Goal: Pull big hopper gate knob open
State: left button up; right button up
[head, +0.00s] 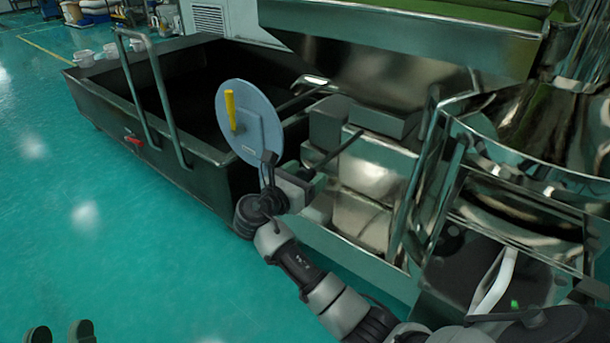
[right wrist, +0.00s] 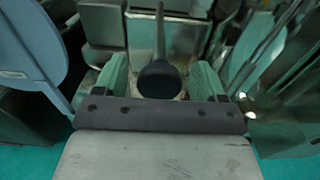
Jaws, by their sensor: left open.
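The big hopper gate knob shows in the right wrist view as a black round knob (right wrist: 160,80) on a dark rod running upward. In the head view the dark rod (head: 342,148) sticks out from the metal machine towards my right gripper (head: 308,177). In the right wrist view my right gripper (right wrist: 160,85) is open, with one pale green finger on each side of the knob and a small gap on both sides. In the head view the knob end is largely hidden at the gripper. My left gripper (head: 60,334) is open and empty at the bottom left, over the floor.
A grey-blue disc (head: 262,120) with a yellow handle (head: 231,109) stands close beside my right gripper. A large dark open bin (head: 190,165) with a bent rail is behind it. The shiny machine (head: 370,180) fills the right. Green floor is clear at left.

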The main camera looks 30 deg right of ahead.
jog(key=shift+s+a, duration=0.25)
jog(key=shift+a, duration=0.3)
pick_arm(q)
notch_tip(320, 180, down, 8)
jog(key=a+g+y+p, duration=0.1)
jog(key=g+y+p, duration=0.1)
jog(key=g, duration=0.5)
jog(key=shift+w+a+f+g+y+p, duration=0.2)
jog(key=shift+w+g+y+p, duration=0.1)
jog(key=shift+w+p, duration=0.2)
pick_arm(e)
jog(key=v, duration=0.9)
jog(key=shift+a, duration=0.3)
jog(key=shift+s, duration=0.1)
